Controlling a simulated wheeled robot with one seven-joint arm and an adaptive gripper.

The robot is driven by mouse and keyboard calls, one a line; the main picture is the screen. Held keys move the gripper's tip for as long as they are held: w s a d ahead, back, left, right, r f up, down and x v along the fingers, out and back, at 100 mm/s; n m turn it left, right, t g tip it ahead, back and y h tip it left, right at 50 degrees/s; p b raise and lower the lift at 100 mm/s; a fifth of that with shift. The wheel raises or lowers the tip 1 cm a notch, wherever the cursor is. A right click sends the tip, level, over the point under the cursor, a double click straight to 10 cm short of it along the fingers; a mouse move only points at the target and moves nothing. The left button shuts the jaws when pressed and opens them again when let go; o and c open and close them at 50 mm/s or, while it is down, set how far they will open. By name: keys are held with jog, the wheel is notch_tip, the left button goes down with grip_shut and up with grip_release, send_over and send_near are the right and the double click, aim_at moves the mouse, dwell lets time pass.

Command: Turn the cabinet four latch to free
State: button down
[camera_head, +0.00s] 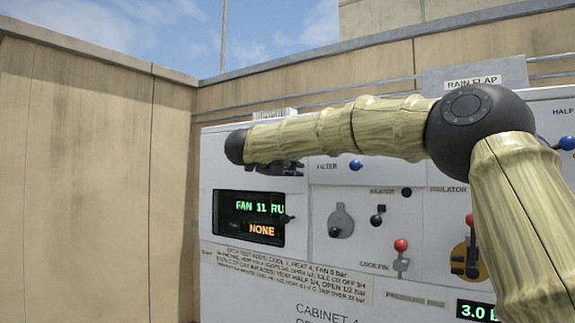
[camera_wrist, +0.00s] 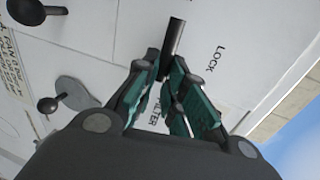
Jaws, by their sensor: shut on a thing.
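In the wrist view, a dark latch handle (camera_wrist: 175,37) stands out from the white cabinet face beside the printed word LOCK. My gripper (camera_wrist: 172,72), with green fingers, is shut on the near end of this handle. The fingers hide part of the printing around FILTER and the handle's lower end. In the head view the white cabinet (camera_head: 330,312) carries the print CABINET 4. My arm crosses its top there and hides the latch and most of my gripper.
The cabinet has a display (camera_head: 248,220) reading FAN 11 RU and NONE, a grey rotary lever (camera_head: 341,219), a red-knobbed lever (camera_head: 401,246) and a blue knob (camera_head: 356,165). A rain flap plate (camera_head: 433,79) stands behind my arm. A tan wall (camera_head: 85,170) is at left.

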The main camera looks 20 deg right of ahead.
jog(key=shift+r, duration=0.3)
jog(key=c, duration=1.5)
grip_release()
jog(key=shift+a, duration=0.1)
jog(key=shift+o, duration=0.2)
jog(key=shift+a+f, duration=0.15)
jog(key=shift+a, duration=0.05)
jog(key=v, duration=1.2)
jog(key=shift+s+d+r, duration=0.2)
jog(key=shift+s+d, duration=0.15)
jog(key=shift+d, duration=0.05)
